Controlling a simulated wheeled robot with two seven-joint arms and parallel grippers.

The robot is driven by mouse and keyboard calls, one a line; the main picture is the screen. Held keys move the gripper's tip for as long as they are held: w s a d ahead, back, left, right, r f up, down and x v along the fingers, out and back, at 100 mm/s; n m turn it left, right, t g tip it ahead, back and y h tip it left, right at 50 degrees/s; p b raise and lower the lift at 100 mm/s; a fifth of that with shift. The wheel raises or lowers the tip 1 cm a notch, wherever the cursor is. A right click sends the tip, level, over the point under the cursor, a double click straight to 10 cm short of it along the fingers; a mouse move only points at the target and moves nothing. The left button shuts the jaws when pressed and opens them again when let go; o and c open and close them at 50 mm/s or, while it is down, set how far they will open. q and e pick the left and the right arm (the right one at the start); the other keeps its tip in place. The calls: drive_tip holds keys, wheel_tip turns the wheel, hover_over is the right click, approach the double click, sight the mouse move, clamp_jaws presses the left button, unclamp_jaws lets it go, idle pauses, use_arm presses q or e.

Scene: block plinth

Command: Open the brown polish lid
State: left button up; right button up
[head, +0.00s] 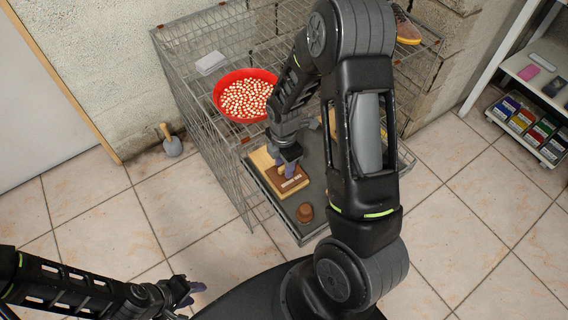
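A brown block-like item (291,182) with a small pale label lies on a light wooden board (263,160) inside the wire cage. My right gripper (286,168) points down at the brown item, at or just above its top; I cannot tell whether they touch. Its fingers are small and partly hidden, so their opening is unclear. A small round brown piece (305,212) stands on the grey tray (275,205) nearer the front. I cannot tell which brown item is the polish lid. My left gripper (188,291) is low at the left, away from the cage, with nothing visible in it.
The wire cage (190,75) has an open front. A red bowl of pale round pieces (245,97) and a white item (211,63) sit on its top. A trowel (171,142) is by the wall, a shoe (405,29) at the back, a white shelf (528,68) at right. Tiled floor is clear.

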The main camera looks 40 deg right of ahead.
clamp_jaws()
idle(0.3)
idle(1.1)
